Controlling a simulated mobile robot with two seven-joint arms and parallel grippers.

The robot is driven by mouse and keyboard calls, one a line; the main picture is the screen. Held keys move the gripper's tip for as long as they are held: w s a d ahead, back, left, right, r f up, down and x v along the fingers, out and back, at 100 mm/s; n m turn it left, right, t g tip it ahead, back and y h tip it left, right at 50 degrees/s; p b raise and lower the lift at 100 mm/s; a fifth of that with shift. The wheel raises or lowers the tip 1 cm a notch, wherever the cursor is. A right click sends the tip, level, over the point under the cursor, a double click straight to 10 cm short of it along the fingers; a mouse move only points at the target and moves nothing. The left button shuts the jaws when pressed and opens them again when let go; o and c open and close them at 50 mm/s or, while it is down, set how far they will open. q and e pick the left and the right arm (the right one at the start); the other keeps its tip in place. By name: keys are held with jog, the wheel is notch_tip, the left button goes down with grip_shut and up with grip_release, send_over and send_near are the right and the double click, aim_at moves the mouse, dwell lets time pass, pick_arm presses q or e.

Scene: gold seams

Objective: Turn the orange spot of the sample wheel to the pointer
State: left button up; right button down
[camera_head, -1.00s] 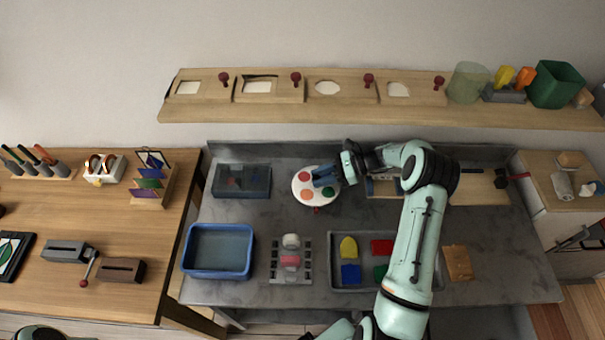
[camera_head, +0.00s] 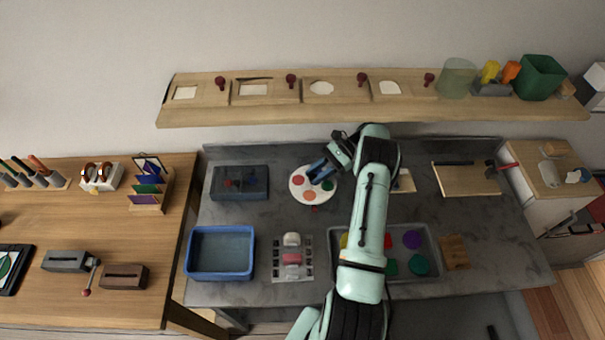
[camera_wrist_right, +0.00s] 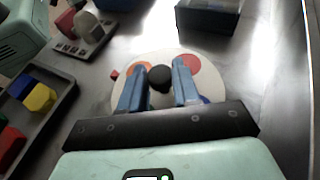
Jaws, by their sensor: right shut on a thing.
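The sample wheel (camera_head: 323,200) is a round white disc on the grey worktop. It also shows in the wrist view (camera_wrist_right: 210,78). The orange spot (camera_head: 309,196) is near the front rim, slightly left of the red pointer (camera_head: 314,208). A red spot (camera_head: 297,181) is at the left and a green spot (camera_head: 327,186) at the right. My right gripper (camera_head: 317,173) covers the back of the wheel. In the wrist view its blue fingers (camera_wrist_right: 158,85) are shut on the wheel's black knob (camera_wrist_right: 160,74). My left gripper is out of view.
A dark box (camera_head: 240,183) stands left of the wheel, with a blue basin (camera_head: 220,229) in front of it. A rack (camera_head: 292,257) and a grey tray (camera_head: 432,245) of coloured pieces are nearer the front. A shelf (camera_head: 340,117) runs along the back wall.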

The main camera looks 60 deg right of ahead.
dwell(0.3)
jog(key=c, duration=0.9)
grip_release()
jog(key=shift+o, duration=0.2)
